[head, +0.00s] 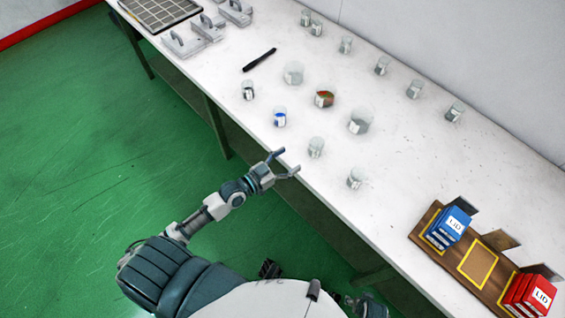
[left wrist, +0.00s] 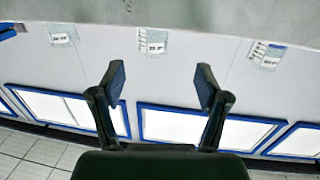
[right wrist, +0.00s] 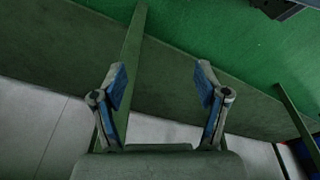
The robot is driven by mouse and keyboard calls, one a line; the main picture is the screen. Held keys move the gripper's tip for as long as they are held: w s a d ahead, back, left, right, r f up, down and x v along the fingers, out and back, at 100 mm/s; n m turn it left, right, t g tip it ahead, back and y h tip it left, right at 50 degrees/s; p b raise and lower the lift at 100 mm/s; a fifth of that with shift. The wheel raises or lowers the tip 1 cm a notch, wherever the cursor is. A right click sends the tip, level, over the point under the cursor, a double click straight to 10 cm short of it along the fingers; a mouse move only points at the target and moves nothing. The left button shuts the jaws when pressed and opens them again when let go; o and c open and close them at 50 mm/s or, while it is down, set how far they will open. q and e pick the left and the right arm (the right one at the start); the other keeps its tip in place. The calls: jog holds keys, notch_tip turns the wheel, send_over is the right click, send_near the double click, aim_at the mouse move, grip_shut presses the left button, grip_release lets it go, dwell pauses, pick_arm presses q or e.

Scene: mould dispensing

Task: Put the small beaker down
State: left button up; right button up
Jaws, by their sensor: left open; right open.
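Several small glass beakers stand upright on the white table, and I cannot tell which one the task means. One has blue contents (head: 279,118), one has dark contents (head: 248,91), and two clear ones (head: 316,147) (head: 355,179) stand nearer my left gripper. My left gripper (head: 287,163) is open and empty at the table's front edge, apart from the beakers. Its spread fingers also show in the left wrist view (left wrist: 160,83), with nothing between them. My right gripper (right wrist: 160,85) is open and empty in the right wrist view, with no beaker there.
Larger beakers (head: 359,122) stand mid-table, one with red-brown contents (head: 324,97). More small beakers line the back. A black pen-like stick (head: 259,60) lies at the left. A wooden rack (head: 433,217) with blue and red boxes stands at the right. Table between beakers and rack is clear.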

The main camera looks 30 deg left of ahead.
pick_arm(q)
jog(key=s+f+n+g+y+p, duration=0.1)
jog(key=s+f+g, duration=0.3)
jog(key=s+f, duration=0.6)
jog(key=s+f+n+g+y+p, duration=0.1)
jog(key=s+f+g+y, duration=0.3)
jog(key=s+f, duration=0.6)
jog(key=s+f+n+g+y+p, duration=0.1)
jog(key=s+f+g, duration=0.4)
jog(key=s+f, duration=0.5)
notch_tip(320, 180, down, 9)
jog(key=shift+d+r+g+y+p, duration=0.1)
jog(key=shift+d+g+y+p, duration=0.1)
jog(key=shift+g+y+p, duration=0.5)
pick_arm(e)
jog(key=s+d+f, duration=0.1)
jog(key=s+f, duration=0.3)
jog(key=f, duration=0.6)
jog(key=shift+d, duration=0.2)
